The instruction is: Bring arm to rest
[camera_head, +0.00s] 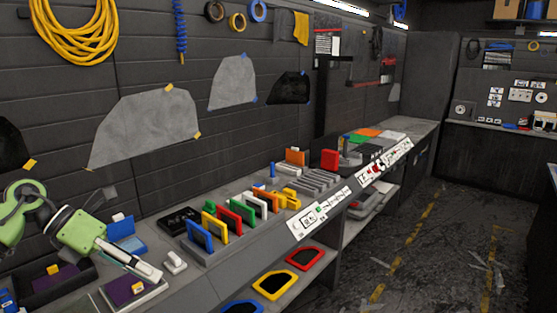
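My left arm comes in from the left edge, with green and white links and dark joints. Its gripper (148,270) is low over the left part of the workbench (185,285), beside a small white block (175,262) and above a tray with a purple pad (124,290). I see the gripper from the side, so its finger gap does not show. Nothing can be made out in it. My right gripper is not in the picture.
A rack of coloured squeegee cards (234,220) stands on the bench just right of the gripper. A blue block (126,236) and a black tray (180,220) are close by. Film pieces (150,130) hang on the wall.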

